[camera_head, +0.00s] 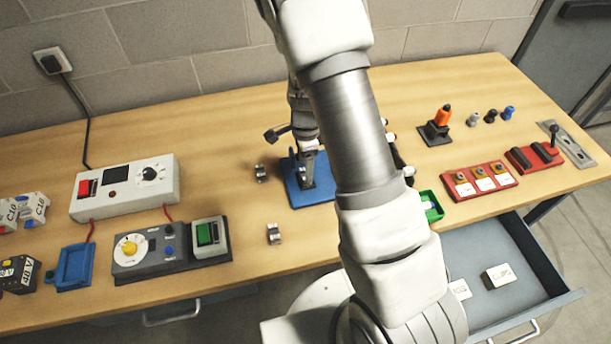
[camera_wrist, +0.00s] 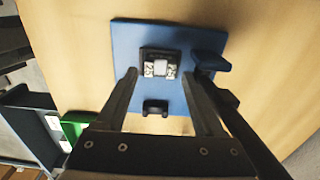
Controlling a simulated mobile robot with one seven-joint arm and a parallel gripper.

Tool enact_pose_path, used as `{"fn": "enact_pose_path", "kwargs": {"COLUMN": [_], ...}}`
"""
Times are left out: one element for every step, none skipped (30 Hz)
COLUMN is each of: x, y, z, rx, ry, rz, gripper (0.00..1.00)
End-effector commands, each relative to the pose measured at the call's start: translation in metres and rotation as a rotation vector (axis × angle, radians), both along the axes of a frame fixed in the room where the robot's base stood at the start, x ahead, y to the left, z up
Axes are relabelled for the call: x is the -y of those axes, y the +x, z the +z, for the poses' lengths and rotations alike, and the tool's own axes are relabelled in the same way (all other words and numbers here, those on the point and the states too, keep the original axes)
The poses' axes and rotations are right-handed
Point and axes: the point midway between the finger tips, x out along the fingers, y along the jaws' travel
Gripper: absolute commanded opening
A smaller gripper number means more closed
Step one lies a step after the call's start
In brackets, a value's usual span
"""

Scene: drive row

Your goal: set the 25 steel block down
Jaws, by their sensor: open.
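The 25 steel block (camera_wrist: 160,68) shows in the wrist view, with a 25 on each side of a pale middle. It sits at a dark seat on a blue plate (camera_wrist: 125,45). My gripper (camera_wrist: 163,74) is open, with one finger on each side of the block and gaps visible between. In the head view, the blue plate (camera_head: 322,190) is at mid-table, with my gripper (camera_head: 307,178) down over it. The block cannot be made out there, behind my gripper. Whether the fingertips are at the block's height is unclear.
Two small metal pieces, (camera_head: 261,173) and (camera_head: 274,234), lie left of the plate. A green tray (camera_head: 433,204) stands to the right. A white control box (camera_head: 125,187) and a grey dial unit (camera_head: 150,253) stand left. An open drawer (camera_head: 520,300) juts out at front right.

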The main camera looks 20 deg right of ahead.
Motion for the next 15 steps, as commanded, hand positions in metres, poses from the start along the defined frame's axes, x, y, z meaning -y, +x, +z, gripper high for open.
{"fn": "enact_pose_path", "kwargs": {"x": [0.000, 0.001, 0.001, 0.000, 0.000, 0.000, 0.000, 0.000, 0.000, 0.000, 0.000, 0.000, 0.000, 0.000, 0.000], "y": [-0.001, -0.001, 0.000, 0.000, 0.000, 0.000, 0.000, 0.000, 0.000, 0.000, 0.000, 0.000, 0.000, 0.000, 0.000], "z": [-0.008, -0.012, -0.016, -0.018, -0.021, -0.023, -0.024, -0.024, -0.024, -0.024, -0.024, -0.024, -0.024, -0.024, -0.024], "rx": [-0.004, -0.003, -0.002, -0.002, -0.002, -0.001, 0.000, 0.001, 0.001, 0.001, 0.001, 0.001, 0.001, 0.001, 0.001], "ry": [0.000, 0.000, 0.000, 0.001, 0.001, 0.001, 0.001, 0.001, 0.001, 0.001, 0.001, 0.000, 0.000, 0.000, 0.000], "rz": [-0.001, -0.001, -0.002, -0.002, -0.002, -0.001, -0.001, -0.001, -0.001, -0.001, -0.001, -0.001, -0.001, -0.001, -0.001], "gripper": [0.70, 0.70, 0.70, 0.70, 0.70, 0.70, 0.70, 0.70, 0.70, 0.70, 0.70, 0.70, 0.70, 0.70, 0.63]}}
